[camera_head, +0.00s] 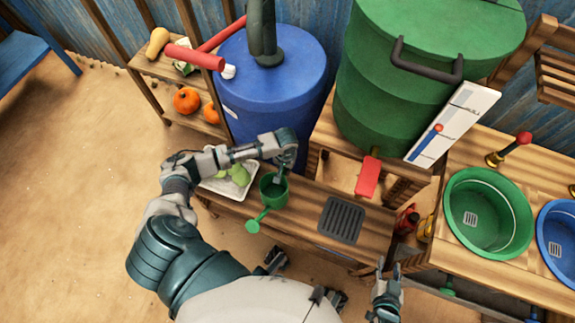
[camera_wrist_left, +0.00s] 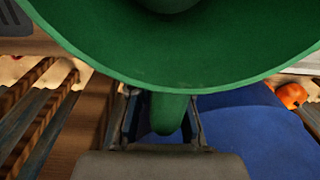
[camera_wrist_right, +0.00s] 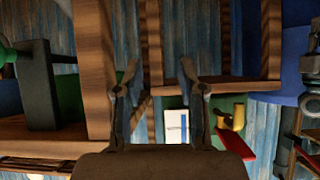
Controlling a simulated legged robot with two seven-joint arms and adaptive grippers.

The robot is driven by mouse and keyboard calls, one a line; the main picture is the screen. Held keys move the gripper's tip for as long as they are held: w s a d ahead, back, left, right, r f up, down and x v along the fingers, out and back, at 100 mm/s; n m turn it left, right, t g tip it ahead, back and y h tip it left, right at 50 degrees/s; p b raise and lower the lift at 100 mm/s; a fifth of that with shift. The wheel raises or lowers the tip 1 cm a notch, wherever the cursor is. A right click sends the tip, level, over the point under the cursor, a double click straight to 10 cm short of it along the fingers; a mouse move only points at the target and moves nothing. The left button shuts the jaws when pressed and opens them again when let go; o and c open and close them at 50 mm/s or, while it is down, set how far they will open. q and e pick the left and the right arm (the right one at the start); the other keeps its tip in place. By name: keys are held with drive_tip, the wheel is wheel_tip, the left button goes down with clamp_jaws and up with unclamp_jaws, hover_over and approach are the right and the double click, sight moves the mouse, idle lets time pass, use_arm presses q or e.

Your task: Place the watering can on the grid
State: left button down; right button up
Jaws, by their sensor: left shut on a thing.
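The green watering can (camera_head: 267,198) is over the wooden bench, left of the dark slatted grid (camera_head: 342,220), with its spout pointing to the front left. My left gripper (camera_head: 283,166) is shut on its handle. In the left wrist view the can's green body (camera_wrist_left: 180,55) fills the top, and its handle (camera_wrist_left: 168,112) runs between the two fingers. I cannot tell whether the can touches the bench. The grid is bare. My right gripper (camera_head: 386,278) is open and empty in front of the bench; its spread fingers show in the right wrist view (camera_wrist_right: 167,90).
A white tray (camera_head: 208,184) with green produce sits just left of the can. A blue barrel (camera_head: 290,85) and a large green barrel (camera_head: 375,110) stand behind. A red paddle (camera_head: 368,178) hangs behind the grid. Green (camera_head: 458,235) and blue basins are at the right.

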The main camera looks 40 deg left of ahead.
use_arm(q)
drive_tip(key=w+a, duration=0.2)
drive_tip(key=shift+w+a+f+b, duration=0.2)
drive_tip(key=shift+w+f+b, duration=0.1)
drive_tip(key=shift+f+b, duration=0.1)
wheel_tip(320, 180, down, 3)
drive_tip(key=shift+d+f+b, duration=0.1)
drive_tip(key=shift+f+b, duration=0.05)
drive_tip(key=shift+b, duration=0.65)
drive_tip(key=shift+d, duration=0.25)
drive_tip(key=c, duration=1.2)
unclamp_jaws()
drive_tip(key=shift+a, duration=0.35)
drive_tip(key=shift+o, duration=0.5)
drive_tip(key=shift+f, duration=0.1)
use_arm(e)
drive_tip(key=w+a+r+t+y, duration=0.1)
drive_tip(key=w+a+r+t, duration=0.2)
drive_tip(key=r, duration=0.4)
drive_tip(key=w+t, duration=0.1)
drive_tip(key=t, duration=0.1)
drive_tip(key=shift+w+a+t+y, duration=0.2)
drive_tip(key=shift+a+t+y, duration=0.05)
drive_tip(key=shift+t+y, duration=0.05)
